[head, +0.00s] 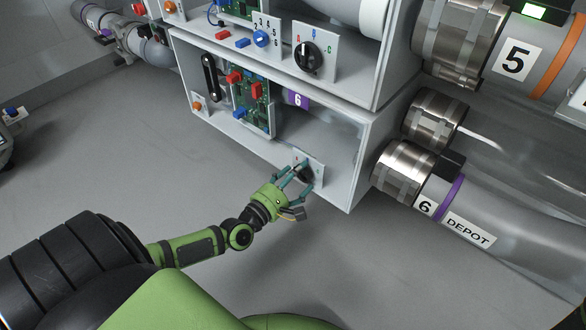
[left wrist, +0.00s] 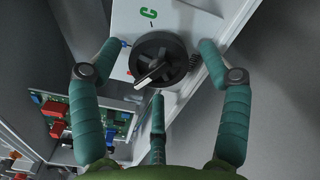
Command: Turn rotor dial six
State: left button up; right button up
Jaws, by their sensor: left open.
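Rotor dial six (head: 307,173) is a round black knob on a white plate in the lower box marked 6. In the head view it is partly hidden behind my left gripper (head: 300,179). In the left wrist view the black dial (left wrist: 158,62) shows a pale pointer line running slantwise, with a green C on the plate above it. My left gripper's teal fingers (left wrist: 160,52) are open, one on each side of the dial and a third below it. I see gaps beside the dial; I cannot tell whether the lower finger touches it. My right gripper is out of view.
Above is another black dial (head: 308,58) with letters around it. A green circuit board (head: 254,104) with red and blue parts sits left in the lower box. The pipe marked 6 DEPOT (head: 490,222) runs at the right. Grey floor is clear below the box.

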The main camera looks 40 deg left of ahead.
pick_arm(q)
jog(key=s+a, duration=0.1)
jog(key=s, duration=1.1)
